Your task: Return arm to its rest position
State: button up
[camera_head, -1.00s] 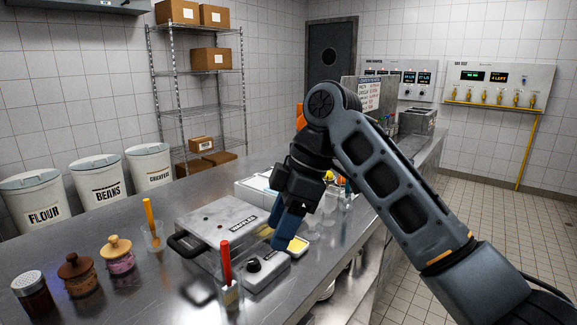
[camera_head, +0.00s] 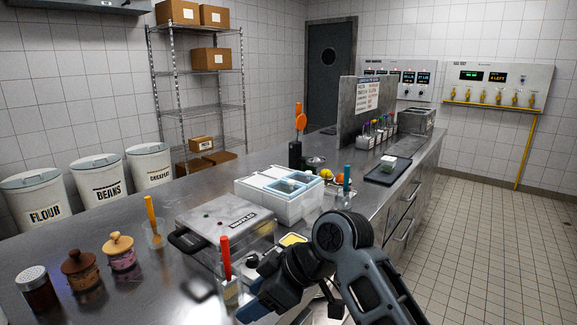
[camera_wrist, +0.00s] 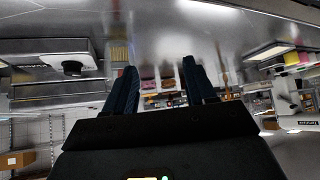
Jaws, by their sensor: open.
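My arm (camera_head: 365,275) is folded low at the bottom right of the head view, at the counter's near edge. My gripper (camera_head: 245,308) hangs at its end, pointing down and left, just right of the red-handled tool in a glass. In the wrist view my gripper (camera_wrist: 160,85) shows its two dark blue fingers apart with nothing between them. In the head view the fingertips are partly hard to make out against the counter.
The steel counter (camera_head: 120,290) carries a waffle maker (camera_head: 225,220), a red-handled tool (camera_head: 226,260) in a glass, several jars and a white lidded container (camera_head: 280,195). The tiled floor (camera_head: 490,240) to the right is clear.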

jog(key=s+d+f+m+t, duration=0.3)
jog(key=s+f+m+t, duration=0.3)
jog(key=s+f, duration=0.4)
jog(key=s+d+f+m+t+h, duration=0.25)
jog(key=s+d+f+m, duration=0.3)
jog(key=s+d, duration=0.35)
jog(key=s+d+r+m+t+h, duration=0.35)
jog(key=s+d, duration=0.55)
jog(key=s, duration=0.6)
jog(key=s+d+r+t+h, duration=0.1)
jog(key=s+d+r, duration=0.2)
jog(key=s+r, duration=0.25)
jog(key=s+d+r+h, duration=0.1)
jog(key=s+d+r, duration=0.25)
jog(key=r, duration=0.25)
notch_tip(320, 180, down, 10)
jog(key=b, duration=1)
jog(key=shift+s+a+f, duration=0.15)
jog(key=shift+s+a, duration=0.05)
jog(key=shift+s, duration=0.1)
jog(key=shift+c, duration=0.2)
